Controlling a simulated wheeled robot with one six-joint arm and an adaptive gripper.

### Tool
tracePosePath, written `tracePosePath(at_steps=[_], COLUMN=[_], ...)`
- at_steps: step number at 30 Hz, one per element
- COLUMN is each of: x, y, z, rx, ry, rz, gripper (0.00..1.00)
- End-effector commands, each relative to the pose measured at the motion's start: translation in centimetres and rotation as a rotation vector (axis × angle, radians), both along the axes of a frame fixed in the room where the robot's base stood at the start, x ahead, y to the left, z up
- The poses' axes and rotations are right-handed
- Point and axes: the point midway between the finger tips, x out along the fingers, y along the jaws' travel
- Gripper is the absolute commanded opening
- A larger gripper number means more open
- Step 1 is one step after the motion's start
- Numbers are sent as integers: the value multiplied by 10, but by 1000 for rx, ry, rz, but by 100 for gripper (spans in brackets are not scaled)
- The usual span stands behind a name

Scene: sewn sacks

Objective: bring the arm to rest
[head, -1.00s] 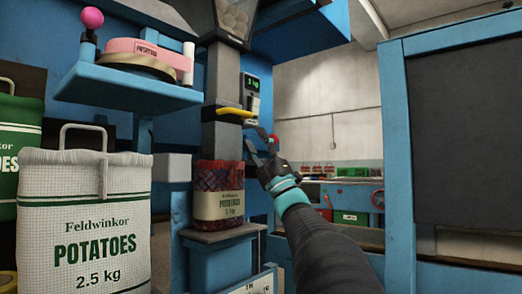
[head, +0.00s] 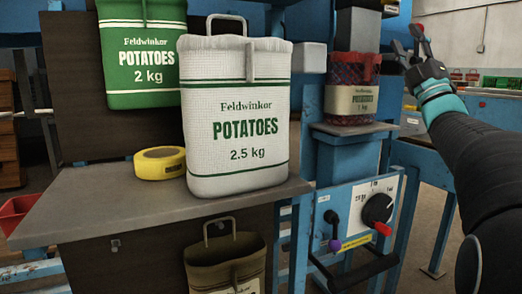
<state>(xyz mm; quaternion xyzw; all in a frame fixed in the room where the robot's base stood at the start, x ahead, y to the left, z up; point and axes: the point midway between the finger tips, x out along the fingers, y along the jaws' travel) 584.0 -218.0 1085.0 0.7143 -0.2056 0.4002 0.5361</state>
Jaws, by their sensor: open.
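My gripper (head: 409,40) is at the upper right of the head view, at the end of my dark arm with its teal band. Its fingers are apart and nothing shows between them. It is raised to the right of a red net sack (head: 354,70) with a cream "1 kg" label. The net sack stands on a small blue-sided ledge (head: 352,130), apart from the gripper.
A white 2.5 kg potato sack (head: 238,150) stands on a grey shelf (head: 100,205) beside a yellow tape roll (head: 160,163). A green sack (head: 143,88) hangs behind; a brown sack (head: 225,264) is below. A control panel with a black dial (head: 377,208) sits under the ledge.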

Motion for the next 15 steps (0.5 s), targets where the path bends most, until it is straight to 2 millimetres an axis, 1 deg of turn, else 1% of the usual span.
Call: tracePosePath(at_steps=[2, 4, 5, 6, 8, 9, 11, 12, 14, 15], x=[16, 33, 40, 47, 52, 53, 52, 49, 43, 37], y=[-19, -43, -53, -65, -80, -88, -95, -96, -95, -91], z=[-15, -42, -58, -78, -107, -126, -156, -176, -205, -224], rx=[93, 210, 265, 338, 445, 517, 623, 695, 799, 866], ry=[88, 195, 245, 308, 397, 455, 541, 597, 681, 738], rz=[-23, -53, -66, -84, -113, -132, -157, -172, -194, -209], gripper=[41, 41, 41, 41, 41, 41, 41, 41, 41, 41])
